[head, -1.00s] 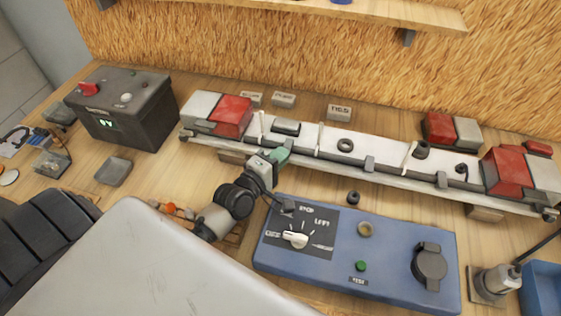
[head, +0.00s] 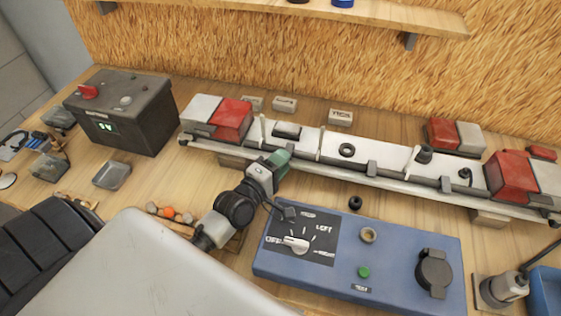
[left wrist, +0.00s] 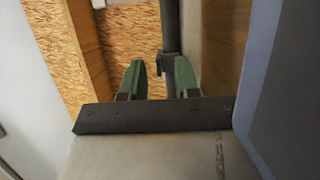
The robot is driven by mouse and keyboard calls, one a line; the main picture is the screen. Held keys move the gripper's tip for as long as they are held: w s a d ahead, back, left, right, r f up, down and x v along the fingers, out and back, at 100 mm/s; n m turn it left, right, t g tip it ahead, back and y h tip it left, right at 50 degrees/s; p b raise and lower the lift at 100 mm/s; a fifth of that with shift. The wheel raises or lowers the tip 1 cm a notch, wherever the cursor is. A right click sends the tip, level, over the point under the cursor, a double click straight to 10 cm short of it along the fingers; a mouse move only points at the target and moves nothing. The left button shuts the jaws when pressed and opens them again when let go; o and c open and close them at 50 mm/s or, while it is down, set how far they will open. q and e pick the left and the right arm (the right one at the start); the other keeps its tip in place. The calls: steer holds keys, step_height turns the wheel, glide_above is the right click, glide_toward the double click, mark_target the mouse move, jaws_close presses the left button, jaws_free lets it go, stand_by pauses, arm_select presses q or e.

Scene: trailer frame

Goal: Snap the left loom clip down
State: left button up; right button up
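The white trailer beam (head: 395,160) carries a dark loom along its front edge. Small grey clips show at the middle (head: 371,168) and right (head: 446,183) of it. The left clip cannot be made out in the head view; my left gripper (head: 281,157) covers that stretch of the front edge. In the left wrist view the green fingers (left wrist: 160,78) stand apart, open. A dark bar or loom (left wrist: 171,25) with a small dark block (left wrist: 164,62), possibly the clip, lies just beyond the gap. Contact cannot be told. My right gripper is out of view.
A blue test box (head: 400,244) with a dial stands in front of the beam, close to my left arm. A dark battery box (head: 125,112) stands at the left. Red-and-white lamps (head: 230,118) sit on the beam's ends. A wooden shelf (head: 390,22) overhangs the back.

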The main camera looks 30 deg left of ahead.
arm_select(q)
steer(key=s+b, duration=0.1)
steer(key=s, duration=0.2)
steer(key=s+a, duration=0.1)
steer(key=s, duration=0.2)
steer(key=s+b, duration=0.1)
steer(key=s, duration=0.3)
steer(key=shift+a+f+b, duration=0.2)
steer(key=shift+b, duration=0.1)
steer(key=shift+s+r, duration=0.1)
steer(key=shift+s, duration=0.25)
